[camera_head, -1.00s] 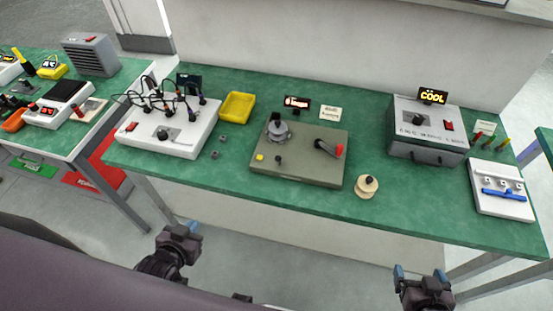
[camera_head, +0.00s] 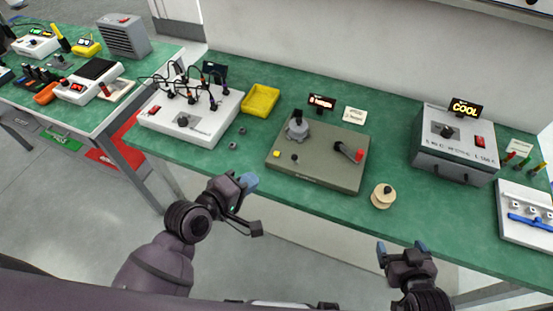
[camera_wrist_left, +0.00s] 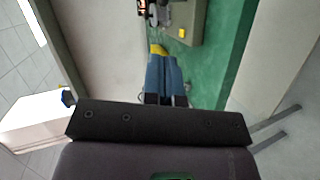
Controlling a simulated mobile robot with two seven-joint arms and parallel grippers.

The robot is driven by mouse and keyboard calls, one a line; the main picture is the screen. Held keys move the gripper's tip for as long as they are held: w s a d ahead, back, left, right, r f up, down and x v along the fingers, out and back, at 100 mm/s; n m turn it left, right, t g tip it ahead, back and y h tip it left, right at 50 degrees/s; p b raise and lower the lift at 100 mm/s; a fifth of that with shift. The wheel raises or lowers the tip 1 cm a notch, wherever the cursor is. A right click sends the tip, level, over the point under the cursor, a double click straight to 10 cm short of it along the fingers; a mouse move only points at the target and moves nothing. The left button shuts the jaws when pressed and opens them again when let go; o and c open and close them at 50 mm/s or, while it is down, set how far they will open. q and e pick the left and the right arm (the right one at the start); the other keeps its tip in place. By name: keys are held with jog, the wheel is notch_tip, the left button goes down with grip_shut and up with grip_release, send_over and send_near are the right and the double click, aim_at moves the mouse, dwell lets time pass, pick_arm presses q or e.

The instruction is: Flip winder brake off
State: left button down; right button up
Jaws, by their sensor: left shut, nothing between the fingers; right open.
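The winder is a grey-green plate (camera_head: 318,168) on the green bench in the head view. It carries a grey spindle (camera_head: 297,127) at back left, a black crank with a red knob (camera_head: 359,155), a yellow button (camera_head: 276,154) and a small dark toggle (camera_head: 295,159). I cannot tell which part is the brake. My left gripper (camera_head: 249,182) is shut and empty, in front of the winder's left side. In the left wrist view its blue fingers (camera_wrist_left: 164,75) are together, with part of the winder (camera_wrist_left: 184,18) beyond. My right gripper (camera_head: 401,248) is open before the bench.
A spool (camera_head: 382,196) stands right of the winder. A yellow tray (camera_head: 260,100) and a white box with wires (camera_head: 196,117) are to the left. A grey oven-like box (camera_head: 453,145) with a COOL display stands right. Bench surface in front of the winder is clear.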

pick_arm(q)
jog(key=shift+s+d+n, duration=0.1)
jog(key=shift+s+n, duration=0.1)
jog(key=shift+n, duration=1)
pick_arm(e)
jog(key=shift+s+f, duration=0.15)
jog(key=shift+s, duration=0.15)
pick_arm(q)
jog(key=shift+f, duration=0.1)
pick_arm(e)
jog(key=shift+w+a, duration=0.1)
jog(key=shift+w, duration=0.1)
pick_arm(q)
send_near(293, 158)
jog(key=x, duration=0.7)
jog(key=shift+w+f, duration=0.1)
jog(key=shift+f, duration=0.05)
jog(key=shift+w+d, duration=0.1)
jog(key=shift+w, duration=0.1)
pick_arm(e)
jog(key=shift+w, duration=0.3)
